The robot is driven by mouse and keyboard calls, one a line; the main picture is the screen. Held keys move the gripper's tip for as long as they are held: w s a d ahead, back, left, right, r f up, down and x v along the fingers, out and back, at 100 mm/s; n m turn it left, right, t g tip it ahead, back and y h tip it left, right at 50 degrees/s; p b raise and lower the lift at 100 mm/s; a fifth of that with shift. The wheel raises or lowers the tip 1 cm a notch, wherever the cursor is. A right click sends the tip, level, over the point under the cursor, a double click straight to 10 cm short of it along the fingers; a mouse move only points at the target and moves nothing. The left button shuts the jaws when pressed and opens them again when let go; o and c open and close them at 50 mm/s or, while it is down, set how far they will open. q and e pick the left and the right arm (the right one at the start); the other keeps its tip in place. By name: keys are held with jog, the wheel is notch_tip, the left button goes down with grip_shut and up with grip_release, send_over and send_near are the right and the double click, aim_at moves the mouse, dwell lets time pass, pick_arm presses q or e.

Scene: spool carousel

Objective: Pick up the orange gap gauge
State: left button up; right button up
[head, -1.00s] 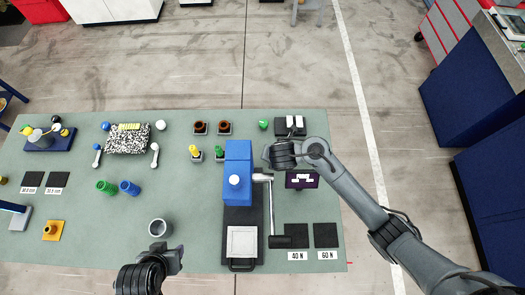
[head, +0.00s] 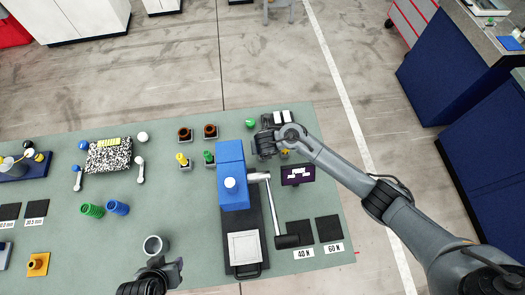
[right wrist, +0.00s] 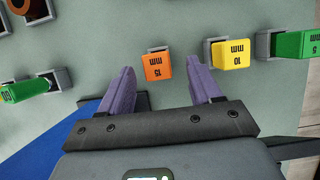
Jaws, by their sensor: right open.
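The orange gap gauge (right wrist: 158,66), marked 15 mm, stands in a grey holder in the right wrist view. My right gripper (right wrist: 160,76) is open, with its two purple fingers on either side of the orange gauge in that view; contact cannot be told. A yellow 10 mm gauge (right wrist: 229,54) and a green 5 mm gauge (right wrist: 295,45) stand to its right. In the head view my right gripper (head: 262,145) hangs near the table's far right edge and hides the orange gauge. My left gripper (head: 172,265) is over the front edge; its jaw opening is unclear.
A blue press (head: 232,180) with a lever stands just left of my right gripper.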

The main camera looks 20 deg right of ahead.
pick_arm(q)
jog(key=shift+a+f, duration=0.15)
jog(key=shift+f, duration=0.15)
pick_arm(e)
jog(key=shift+x, duration=1.6)
jog(key=shift+w+a, duration=0.15)
jog(key=shift+w, duration=0.05)
jog(key=shift+c, duration=0.5)
